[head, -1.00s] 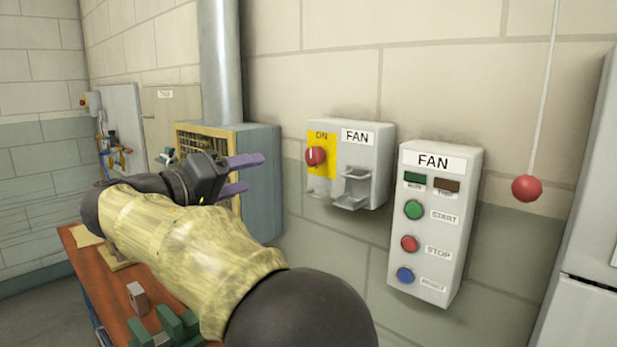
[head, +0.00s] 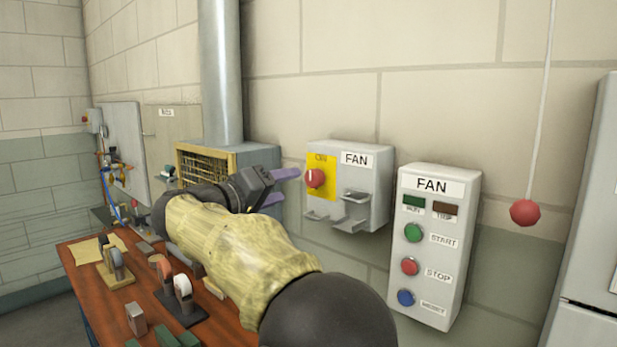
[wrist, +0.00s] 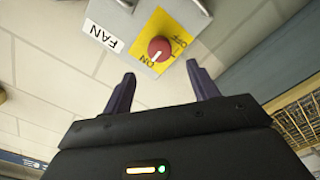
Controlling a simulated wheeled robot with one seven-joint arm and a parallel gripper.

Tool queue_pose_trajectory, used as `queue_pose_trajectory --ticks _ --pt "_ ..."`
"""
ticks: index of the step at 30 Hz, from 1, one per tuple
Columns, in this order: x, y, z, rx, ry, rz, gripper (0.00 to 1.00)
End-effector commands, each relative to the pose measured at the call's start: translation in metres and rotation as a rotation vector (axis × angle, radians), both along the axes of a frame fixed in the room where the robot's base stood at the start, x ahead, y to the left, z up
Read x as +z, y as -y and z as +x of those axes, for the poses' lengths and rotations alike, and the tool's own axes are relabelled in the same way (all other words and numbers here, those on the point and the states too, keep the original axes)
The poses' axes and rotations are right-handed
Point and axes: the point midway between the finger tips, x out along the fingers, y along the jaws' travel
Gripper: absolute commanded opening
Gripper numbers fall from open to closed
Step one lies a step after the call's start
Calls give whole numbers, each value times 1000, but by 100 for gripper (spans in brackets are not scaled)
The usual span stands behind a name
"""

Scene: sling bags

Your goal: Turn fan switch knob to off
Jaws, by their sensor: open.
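The fan switch is a grey wall box with a yellow plate (head: 318,196) marked ON and a white FAN label (head: 356,159). Its red knob (head: 315,178) has a white pointer line, which in the wrist view (wrist: 161,49) points toward the ON mark. OFF is printed on the other side of the yellow plate in the wrist view. My gripper (head: 281,187) is open and empty, just left of the knob in the head view. In the wrist view its purple fingers (wrist: 160,82) are spread, with the knob ahead between them and apart from them.
Grey hasp brackets (head: 353,210) stick out of the switch box beside the knob. A second FAN box (head: 435,245) with green, red and blue buttons hangs at right. A red ball (head: 524,212) hangs on a cord. A workbench (head: 75,265) with several small items lies below my arm.

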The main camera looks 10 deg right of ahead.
Motion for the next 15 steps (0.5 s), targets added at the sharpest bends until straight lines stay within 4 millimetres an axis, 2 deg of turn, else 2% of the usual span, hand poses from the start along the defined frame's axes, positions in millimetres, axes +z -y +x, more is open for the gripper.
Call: queue_pose_trajectory --ticks 9,15 --pt "1 47 33 -4 -2 -1 59" --pt "0 65 47 -1 -1 0 59"
